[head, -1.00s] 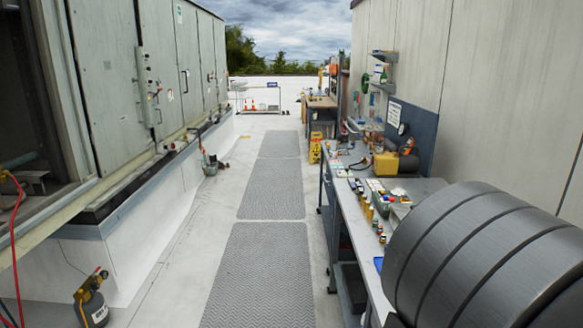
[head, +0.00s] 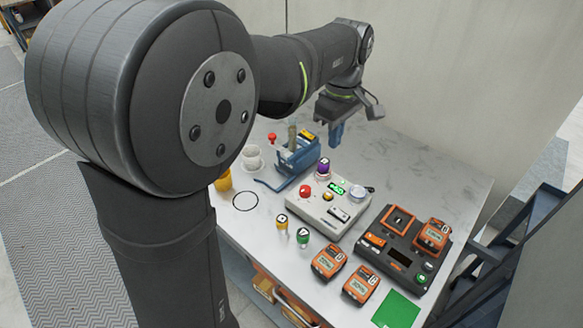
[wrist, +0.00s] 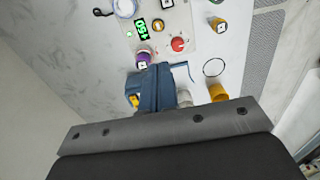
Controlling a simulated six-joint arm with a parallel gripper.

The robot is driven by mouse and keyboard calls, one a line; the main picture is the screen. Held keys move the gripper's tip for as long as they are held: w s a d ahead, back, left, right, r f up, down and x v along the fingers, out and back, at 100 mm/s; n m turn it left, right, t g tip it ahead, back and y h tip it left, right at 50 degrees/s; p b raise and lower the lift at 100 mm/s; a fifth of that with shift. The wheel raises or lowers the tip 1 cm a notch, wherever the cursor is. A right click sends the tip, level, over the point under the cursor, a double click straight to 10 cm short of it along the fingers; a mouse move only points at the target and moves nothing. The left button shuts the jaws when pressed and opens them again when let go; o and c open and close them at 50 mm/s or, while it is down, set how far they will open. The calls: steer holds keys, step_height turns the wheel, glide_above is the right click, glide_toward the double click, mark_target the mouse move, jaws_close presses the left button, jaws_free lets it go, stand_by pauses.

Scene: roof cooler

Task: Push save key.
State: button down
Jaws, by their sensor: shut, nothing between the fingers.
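A light grey control box (head: 328,206) stands on the bench with a red knob, a lit green display, a yellow button and small dark keys. It also shows at the top of the wrist view (wrist: 203,22). A dark charger dock (head: 398,250) with orange parts and a green button (head: 421,278) stands to its right. I cannot read which key is the save key. My gripper (head: 334,142) is shut and empty, its blue fingers pointing down above the back of the bench, apart from both units. The fingers also show in the wrist view (wrist: 156,84).
A blue holder (head: 296,160) with tools stands left of the box, with white cups (head: 252,157) beside it. A purple-topped piece (head: 323,166) stands behind the box. Yellow and green pieces and two orange meters (head: 328,262) stand in front. The back right bench is clear.

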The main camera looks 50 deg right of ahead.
mark_target(328, 195)
step_height(328, 195, down, 7)
steer(key=s+m+t+y, duration=0.1)
steer(key=m+t, duration=0.6)
steer(key=t, duration=0.2)
steer(key=shift+s+m, duration=0.15)
steer(key=shift+m, duration=0.15)
steer(key=shift+d+r, duration=0.1)
steer(key=shift+f, duration=4.45)
steer(key=shift+f, duration=0.4)
